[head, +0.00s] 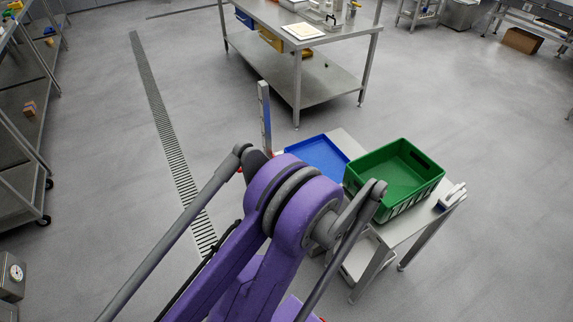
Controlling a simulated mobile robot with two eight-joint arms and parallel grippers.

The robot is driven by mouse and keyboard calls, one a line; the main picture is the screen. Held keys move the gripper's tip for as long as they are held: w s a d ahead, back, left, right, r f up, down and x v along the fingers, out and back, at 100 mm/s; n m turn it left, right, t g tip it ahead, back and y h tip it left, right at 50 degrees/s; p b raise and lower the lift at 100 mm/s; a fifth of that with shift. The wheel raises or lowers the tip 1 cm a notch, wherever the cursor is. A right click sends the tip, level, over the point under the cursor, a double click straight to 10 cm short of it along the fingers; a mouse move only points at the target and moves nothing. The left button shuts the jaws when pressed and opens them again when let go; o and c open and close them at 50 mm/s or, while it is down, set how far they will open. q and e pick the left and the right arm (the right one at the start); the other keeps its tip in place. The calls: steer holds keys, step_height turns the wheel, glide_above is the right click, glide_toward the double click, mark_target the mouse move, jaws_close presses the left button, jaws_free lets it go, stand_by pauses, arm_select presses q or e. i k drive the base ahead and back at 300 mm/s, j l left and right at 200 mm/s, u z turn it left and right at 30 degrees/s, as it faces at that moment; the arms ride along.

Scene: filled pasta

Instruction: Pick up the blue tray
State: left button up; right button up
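The blue tray (323,153) lies flat on a small metal table (419,217), to the left of a green crate (416,175). My own purple body part stands in front and hides the tray's near left portion. Neither of my grippers shows in the head view, so I cannot see them relative to the tray.
A white and dark handheld item (452,196) lies at the small table's right end. A grey upright post (265,118) stands at the tray's left. A larger steel table (345,38) is behind; shelving (22,150) is at left. Open floor lies between them.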

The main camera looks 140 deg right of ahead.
mark_target(319, 152)
steer(key=z, duration=5)
steer(key=i+z, duration=0.15)
steer(key=z, duration=0.3)
steer(key=i+j+z, duration=0.1)
steer(key=z, duration=0.4)
steer(key=i+j+z, duration=0.15)
steer(key=j, duration=0.2)
steer(key=i+j+z, duration=0.15)
steer(key=j, duration=0.15)
steer(key=i+j+z, duration=0.15)
steer(key=j, duration=0.25)
steer(key=i+j, duration=0.1)
steer(key=j, duration=0.25)
steer(key=i+j, duration=0.15)
steer(key=j, duration=0.15)
